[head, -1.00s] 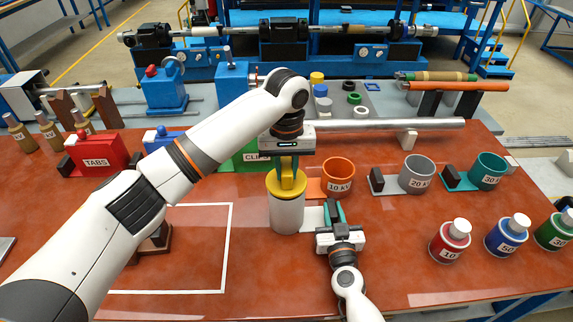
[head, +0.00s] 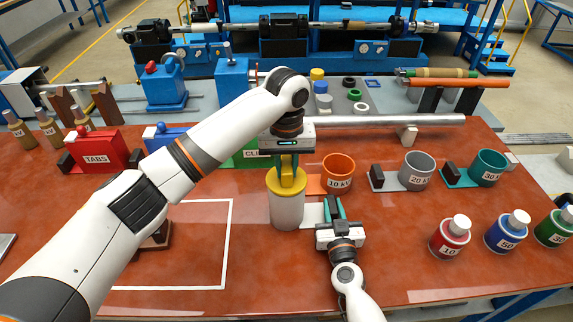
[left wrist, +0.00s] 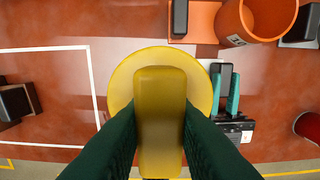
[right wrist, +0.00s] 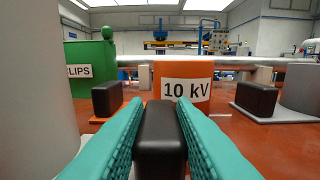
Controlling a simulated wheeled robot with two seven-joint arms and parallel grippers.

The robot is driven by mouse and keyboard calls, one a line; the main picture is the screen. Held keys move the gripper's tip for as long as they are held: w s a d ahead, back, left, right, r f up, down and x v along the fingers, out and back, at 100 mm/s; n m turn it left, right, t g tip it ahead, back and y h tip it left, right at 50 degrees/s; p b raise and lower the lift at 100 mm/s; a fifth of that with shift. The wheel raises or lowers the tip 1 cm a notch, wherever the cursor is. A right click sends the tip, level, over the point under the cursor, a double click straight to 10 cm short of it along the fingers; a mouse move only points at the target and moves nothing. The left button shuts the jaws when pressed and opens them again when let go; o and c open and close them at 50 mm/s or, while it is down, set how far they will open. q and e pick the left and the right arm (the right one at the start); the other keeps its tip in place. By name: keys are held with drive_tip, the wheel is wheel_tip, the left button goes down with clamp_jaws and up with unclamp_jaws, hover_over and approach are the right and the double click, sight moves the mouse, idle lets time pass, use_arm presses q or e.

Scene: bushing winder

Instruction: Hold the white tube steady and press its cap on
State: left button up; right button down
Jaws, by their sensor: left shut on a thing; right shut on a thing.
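The white tube (head: 287,210) stands upright on the red table. It also fills the left edge of the right wrist view (right wrist: 35,90). The yellow cap (head: 287,183) sits over its top, and I see no clear gap between them. My left gripper (head: 287,168) points straight down, shut on the cap's yellow knob (left wrist: 160,110). My right gripper (head: 334,208) is low beside the tube, to its right, shut on a black block (right wrist: 159,140) that seems to be the handle of the tube's pale base plate (head: 313,213).
The orange 10 kV cup (head: 338,172) stands close behind my right gripper. Grey (head: 417,170) and teal (head: 488,168) cups stand further right. Several capped bottles, including a red one (head: 450,240), are at right. A white outlined area (head: 195,255) lies left of the tube.

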use_arm(q)
drive_tip(key=shift+f, duration=0.35)
idle(0.5)
drive_tip(key=o, duration=1)
drive_tip(key=shift+o, duration=0.2)
wheel_tip(320, 180, up, 12)
use_arm(e)
drive_tip(key=c, duration=1.1)
unclamp_jaws()
